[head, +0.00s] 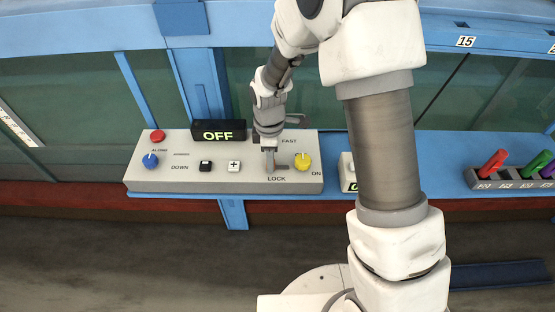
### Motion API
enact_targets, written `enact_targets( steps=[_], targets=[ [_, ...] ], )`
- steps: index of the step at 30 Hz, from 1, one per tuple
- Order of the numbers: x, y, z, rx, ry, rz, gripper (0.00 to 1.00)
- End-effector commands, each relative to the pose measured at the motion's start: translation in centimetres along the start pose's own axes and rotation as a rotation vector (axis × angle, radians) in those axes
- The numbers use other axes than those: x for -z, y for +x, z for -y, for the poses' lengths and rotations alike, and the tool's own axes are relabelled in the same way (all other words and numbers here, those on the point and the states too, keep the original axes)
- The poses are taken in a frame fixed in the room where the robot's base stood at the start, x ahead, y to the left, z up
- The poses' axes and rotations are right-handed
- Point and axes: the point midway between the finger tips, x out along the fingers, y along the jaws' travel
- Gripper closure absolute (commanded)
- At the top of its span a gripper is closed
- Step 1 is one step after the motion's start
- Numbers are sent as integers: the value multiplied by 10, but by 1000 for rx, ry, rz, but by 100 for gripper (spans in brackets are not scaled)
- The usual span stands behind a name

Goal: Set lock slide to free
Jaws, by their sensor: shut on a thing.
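The grey control panel (140,172) stands on the blue ledge. The lock slide (270,168) is a small reddish-brown piece above the printed word LOCK, at the left part of a short dark slot. My gripper (270,158) points down over the slide, with its fingers shut on it. The fingers cover much of the slide, so its exact shape is hidden. No label reading free is legible; my arm covers part of the panel above the slot.
A yellow knob (302,161) sits close right of the slot. Left are a white plus button (234,166), a black button (205,166), a blue knob (150,160) and a red button (157,136). A display (219,132) reads OFF. A rack (480,184) holds coloured pieces far right.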

Motion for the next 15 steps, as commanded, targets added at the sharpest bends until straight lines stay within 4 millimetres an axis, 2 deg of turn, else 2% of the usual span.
enact_targets(
  steps=[1,8,9,13,15],
  targets=[
    [5,1,-1,-4,-2,-1,100],
    [6,-1,-1,-4,-1,-3,100],
    [6,-1,-1,-4,-1,-3,64],
    [6,0,0,-3,-1,-2,41],
    [5,0,0,-3,-1,-1,40]
  ],
)
